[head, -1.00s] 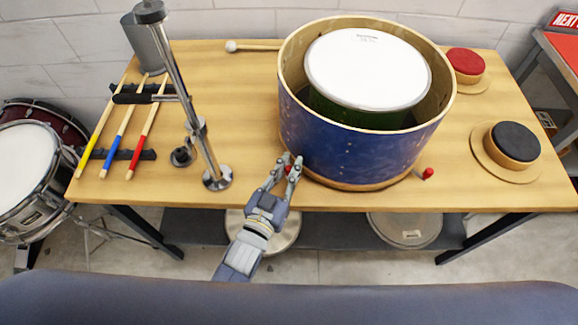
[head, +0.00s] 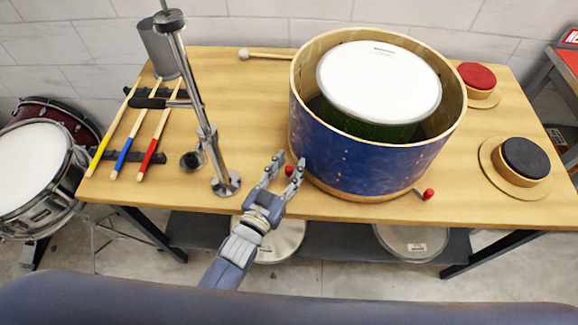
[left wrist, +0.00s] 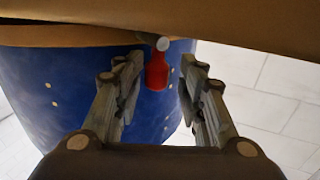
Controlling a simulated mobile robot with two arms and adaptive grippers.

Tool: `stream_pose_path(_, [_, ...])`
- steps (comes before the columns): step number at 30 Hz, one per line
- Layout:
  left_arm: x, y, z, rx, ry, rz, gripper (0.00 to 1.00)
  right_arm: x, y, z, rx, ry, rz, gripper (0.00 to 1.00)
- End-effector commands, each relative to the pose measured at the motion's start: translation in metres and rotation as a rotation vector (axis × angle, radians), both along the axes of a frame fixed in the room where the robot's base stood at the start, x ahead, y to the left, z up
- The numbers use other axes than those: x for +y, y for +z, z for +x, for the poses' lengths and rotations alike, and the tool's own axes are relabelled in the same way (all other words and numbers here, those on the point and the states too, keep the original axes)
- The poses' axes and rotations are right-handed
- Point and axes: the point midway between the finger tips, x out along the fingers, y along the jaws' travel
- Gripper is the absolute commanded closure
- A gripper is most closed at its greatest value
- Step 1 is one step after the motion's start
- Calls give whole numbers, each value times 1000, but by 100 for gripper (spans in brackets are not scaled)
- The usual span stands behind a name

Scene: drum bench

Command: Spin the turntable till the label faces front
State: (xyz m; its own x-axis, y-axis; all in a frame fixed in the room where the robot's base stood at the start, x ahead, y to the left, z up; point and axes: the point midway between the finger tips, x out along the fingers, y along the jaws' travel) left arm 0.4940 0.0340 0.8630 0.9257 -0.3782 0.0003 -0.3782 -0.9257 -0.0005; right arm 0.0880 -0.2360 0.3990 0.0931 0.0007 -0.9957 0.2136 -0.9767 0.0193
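The turntable (head: 377,197) is a wooden disc under a large blue drum shell (head: 350,165), with short metal pegs tipped by red knobs. One red knob (head: 289,171) is at its front left and another (head: 429,194) at its front right. My left gripper (head: 284,168) is open at the left knob. In the left wrist view, that knob (left wrist: 157,70) sits between the spread fingers, with gaps on both sides. Inside the shell is a white-topped green drum (head: 380,80), with small dark print near its far edge. No label shows on the shell's front. My right gripper is out of view.
A chrome stand (head: 207,135) rises left of my gripper. Colored sticks (head: 125,143) lie on a rack at the left. A mallet (head: 265,55) lies behind. Red (head: 477,76) and black (head: 526,158) pads sit at the right. The table front is clear.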

Motion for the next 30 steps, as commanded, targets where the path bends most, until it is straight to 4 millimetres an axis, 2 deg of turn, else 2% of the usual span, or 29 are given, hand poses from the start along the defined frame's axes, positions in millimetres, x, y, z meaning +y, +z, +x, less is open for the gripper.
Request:
stream_pose_path(8, [2, -1, -7, 1, -1, -1, 64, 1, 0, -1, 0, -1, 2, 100])
stream_pose_path(11, [7, -1, -20, 2, -1, 0, 64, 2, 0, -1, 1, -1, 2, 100])
stream_pose_path(21, [34, -1, -83, 3, 0, 0, 64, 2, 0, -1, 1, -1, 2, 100])
stream_pose_path(25, [41, -1, -100, 2, 1, 0, 64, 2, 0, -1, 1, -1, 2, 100])
stream_pose_path(30, [46, 0, -110, 0, 0, -1, 64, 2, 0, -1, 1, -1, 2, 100])
